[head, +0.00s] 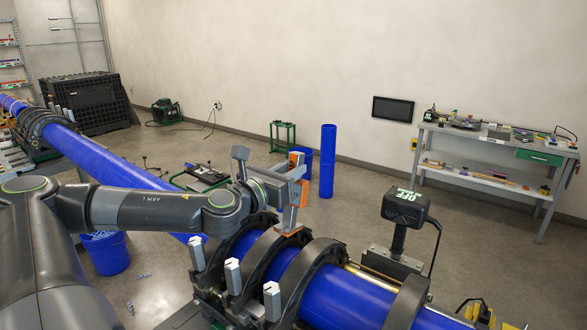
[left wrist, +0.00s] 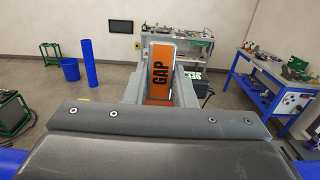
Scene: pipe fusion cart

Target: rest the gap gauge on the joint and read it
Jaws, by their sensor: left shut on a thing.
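In the head view, the gauge (head: 296,158) shows as orange parts around my left gripper (head: 293,188), above the clamped blue pipe (head: 290,264). An orange foot is at the pipe's far side, near a black clamp ring; I cannot tell whether it touches. The joint line and any gauge reading are not clear. My right gripper is not in view.
Black clamp rings (head: 317,265) and several upright grey bolts crowd the pipe. A black unit marked OFF (head: 405,207) stands to the right on the machine. A workbench (head: 490,140) is at the back right. A loose blue pipe (head: 328,160) stands on open floor behind.

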